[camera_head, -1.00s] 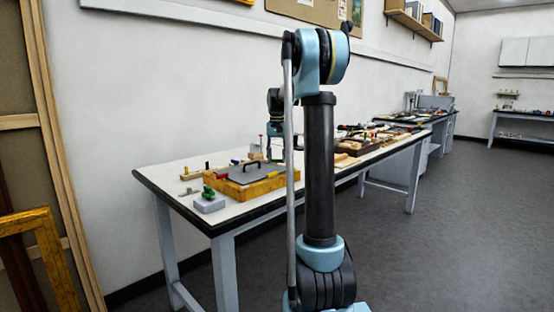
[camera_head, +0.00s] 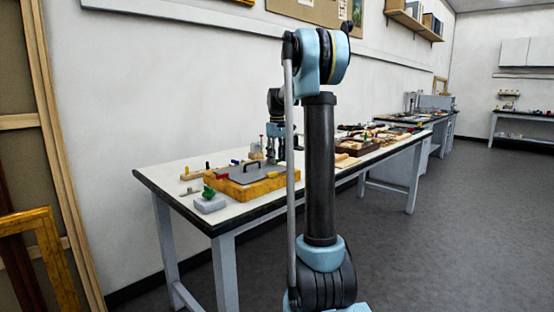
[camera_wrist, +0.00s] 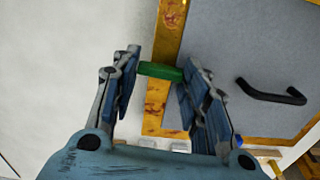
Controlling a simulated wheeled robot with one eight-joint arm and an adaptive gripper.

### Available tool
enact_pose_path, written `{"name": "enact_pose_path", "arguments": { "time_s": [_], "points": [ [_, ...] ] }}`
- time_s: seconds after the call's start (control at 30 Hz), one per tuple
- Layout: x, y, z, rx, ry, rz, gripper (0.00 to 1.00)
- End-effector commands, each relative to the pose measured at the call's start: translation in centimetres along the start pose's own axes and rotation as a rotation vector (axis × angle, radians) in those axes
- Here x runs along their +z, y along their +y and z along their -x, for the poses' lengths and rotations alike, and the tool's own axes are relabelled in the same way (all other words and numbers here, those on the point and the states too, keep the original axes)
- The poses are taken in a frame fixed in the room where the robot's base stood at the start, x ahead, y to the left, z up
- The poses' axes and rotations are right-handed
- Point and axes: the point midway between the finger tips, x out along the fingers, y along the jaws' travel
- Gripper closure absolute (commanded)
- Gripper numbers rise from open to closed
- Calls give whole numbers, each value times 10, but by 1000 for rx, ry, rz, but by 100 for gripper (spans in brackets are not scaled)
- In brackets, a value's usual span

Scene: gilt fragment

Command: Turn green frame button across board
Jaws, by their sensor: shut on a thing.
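The gilt frame (camera_head: 262,189) lies flat on the white bench, with a grey board (camera_head: 243,173) in it. The board has a dark handle; in the wrist view the board (camera_wrist: 235,60) and handle (camera_wrist: 270,95) are on the right. The green button (camera_wrist: 160,71) lies at the frame's gold rim (camera_wrist: 168,40), pointing roughly across it. My gripper (camera_wrist: 162,67) is shut on the button, one fingertip at each end. In the head view my gripper (camera_head: 272,152) is at the frame's far side, too small to show the button.
A grey block (camera_head: 210,204) with a green piece on top stands at the bench's near left. Small coloured pieces lie behind the frame. Trays and tools (camera_head: 365,140) fill the bench farther right. The floor right of the bench is clear.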

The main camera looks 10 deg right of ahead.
Motion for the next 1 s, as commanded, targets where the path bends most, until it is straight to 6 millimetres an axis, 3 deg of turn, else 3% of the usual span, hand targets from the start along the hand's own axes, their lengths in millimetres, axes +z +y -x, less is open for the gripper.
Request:
{"name": "enact_pose_path", "arguments": {
  "time_s": [0.73, 0.77, 0.83, 1.0],
  "points": [
    [0, 3, 0, 5, 1, 84, 83],
    [0, 3, 0, 5, 1, 84, 54],
    [0, 3, 0, 5, 0, 83, 38],
    [0, 2, 0, 3, 0, 84, 38]
  ]
}}
